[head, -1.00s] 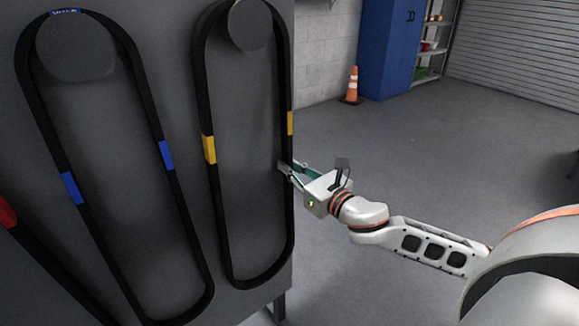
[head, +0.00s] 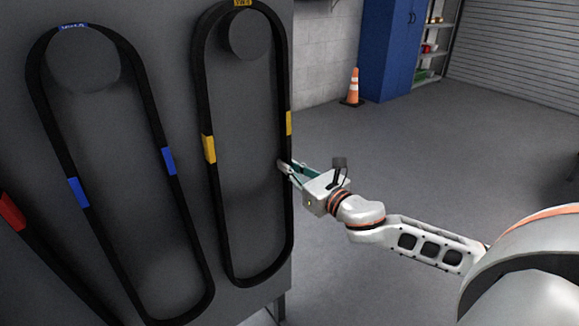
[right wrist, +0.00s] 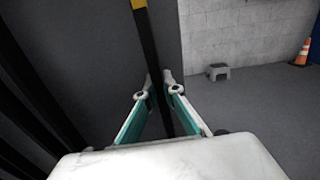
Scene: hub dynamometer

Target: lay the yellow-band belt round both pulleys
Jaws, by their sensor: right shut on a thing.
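The yellow-band belt (head: 202,105) is a long black loop hanging round a dark round peg (head: 250,38) on a dark grey panel. It has yellow bands at its top and on both sides. My right gripper (head: 284,165) is shut on the belt's right strand, below the right yellow band. The right wrist view shows the strand (right wrist: 150,45) running between the two fingers (right wrist: 160,80). The belt's lower end hangs as a free curve. My left gripper is out of view. I cannot make out the two pulleys in these frames.
A blue-band belt (head: 48,120) hangs on its own peg (head: 85,62) to the left, and part of a red-band belt (head: 12,212) shows at the far left. The floor right of the panel (head: 160,50) is open. An orange cone (head: 353,88) and blue cabinet (head: 385,50) stand far back.

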